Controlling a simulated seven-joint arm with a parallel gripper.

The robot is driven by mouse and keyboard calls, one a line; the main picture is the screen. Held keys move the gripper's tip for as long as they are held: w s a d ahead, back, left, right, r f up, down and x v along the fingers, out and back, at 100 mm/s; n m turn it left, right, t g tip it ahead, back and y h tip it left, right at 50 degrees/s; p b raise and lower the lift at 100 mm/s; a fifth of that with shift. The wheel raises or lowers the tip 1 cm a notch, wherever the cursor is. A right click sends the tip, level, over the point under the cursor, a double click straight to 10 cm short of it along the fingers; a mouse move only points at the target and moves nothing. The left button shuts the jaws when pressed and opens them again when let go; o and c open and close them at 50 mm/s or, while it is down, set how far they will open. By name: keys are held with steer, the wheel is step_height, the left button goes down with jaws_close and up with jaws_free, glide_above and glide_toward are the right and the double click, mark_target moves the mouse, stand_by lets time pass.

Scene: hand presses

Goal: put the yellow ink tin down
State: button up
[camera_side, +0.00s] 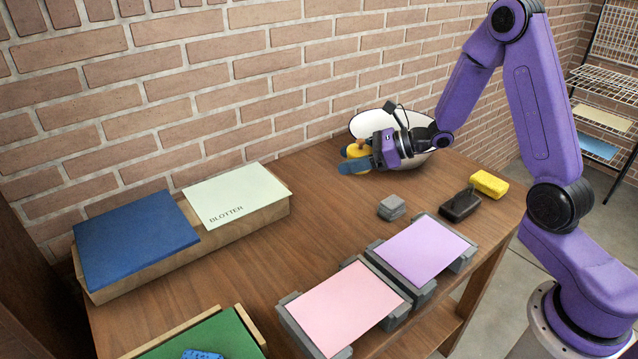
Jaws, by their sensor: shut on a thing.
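The yellow ink tin (355,150) is a small rounded yellow thing with an orange-brown part on top, at the back of the table (310,200). My gripper (362,157) is shut on it, lying nearly level and reaching in from the right. A blue finger covers the tin's near lower side. The tin's underside is hidden, so I cannot tell whether it touches the table.
A white bowl (424,160) stands behind my gripper. A grey block (391,207), black object (460,205) and yellow block (488,184) lie right. Presses hold pink (343,306) and purple (425,248) sheets. A blotter (236,195) lies left. The table's middle is clear.

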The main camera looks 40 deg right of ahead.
steer(key=w+f, duration=0.4)
steer(key=w, duration=0.4)
glide_above(316, 187)
steer(key=s, duration=0.1)
step_height(316, 187, down, 4)
steer(key=shift+w+f, duration=0.55)
steer(key=shift+f, duration=1.6)
steer(key=shift+f, duration=0.15)
steer(key=o, duration=1.2)
steer(key=shift+o, duration=0.2)
